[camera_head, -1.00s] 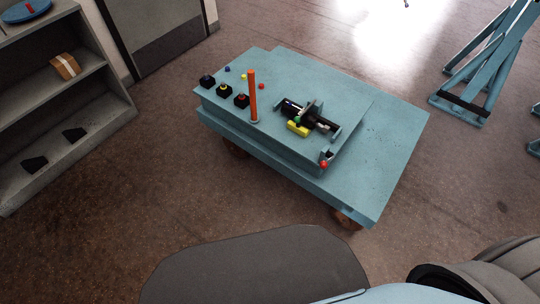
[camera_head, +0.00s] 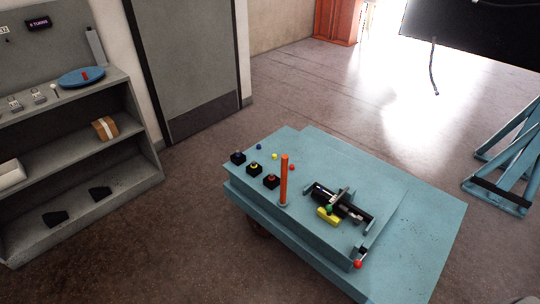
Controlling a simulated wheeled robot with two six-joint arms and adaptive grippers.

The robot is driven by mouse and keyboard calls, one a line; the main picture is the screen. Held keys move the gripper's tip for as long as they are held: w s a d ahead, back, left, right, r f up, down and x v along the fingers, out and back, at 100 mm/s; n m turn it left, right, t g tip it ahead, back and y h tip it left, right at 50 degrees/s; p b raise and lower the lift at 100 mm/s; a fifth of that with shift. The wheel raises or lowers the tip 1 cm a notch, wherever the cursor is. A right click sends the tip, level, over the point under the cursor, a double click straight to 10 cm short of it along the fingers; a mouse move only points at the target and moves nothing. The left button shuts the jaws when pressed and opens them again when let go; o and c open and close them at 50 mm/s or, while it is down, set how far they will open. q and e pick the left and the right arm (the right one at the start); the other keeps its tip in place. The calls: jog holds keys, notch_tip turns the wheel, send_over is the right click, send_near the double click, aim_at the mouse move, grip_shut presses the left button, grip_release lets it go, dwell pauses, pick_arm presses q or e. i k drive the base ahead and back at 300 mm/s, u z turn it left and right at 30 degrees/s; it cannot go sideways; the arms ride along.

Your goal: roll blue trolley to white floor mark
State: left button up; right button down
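No white floor mark shows. Neither gripper is in view, so no contact with the trolley can be seen.
A grey shelf unit (camera_head: 130,145) with a blue disc (camera_head: 81,77) stands at the left, beside a grey door (camera_head: 190,70). A blue frame stand (camera_head: 505,180) is at the right. A dark panel (camera_head: 480,30) with a hanging hose (camera_head: 434,70) is at upper right. Floor beyond the trolley is clear.

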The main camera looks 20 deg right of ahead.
aim_at(410, 227)
jog(key=i, duration=0.45)
jog(key=z, duration=0.85)
